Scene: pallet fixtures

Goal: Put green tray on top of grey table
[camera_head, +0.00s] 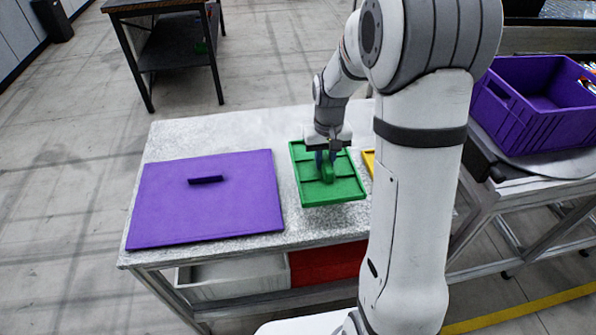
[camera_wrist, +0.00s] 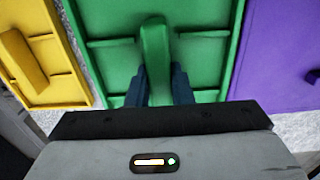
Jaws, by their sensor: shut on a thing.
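The green tray (camera_head: 345,187) is a flat rectangular piece with a raised rim and a central handle. My gripper (camera_head: 326,160) is shut on that handle, with its dark blue fingers on either side of it. In the wrist view the green tray (camera_wrist: 205,60) fills the middle, and the fingers (camera_wrist: 157,85) clasp the handle. The tray is over the grey table (camera_head: 225,135); I cannot tell whether it touches the surface or hangs just above. My arm hides the table's right part.
A purple lid (camera_head: 208,215) with a handle lies left of the tray. A yellow tray (camera_wrist: 62,72) lies on the other side, mostly hidden in the head view. A purple crate (camera_head: 530,118) stands at right. A white bin and a red bin (camera_head: 325,262) sit under the table.

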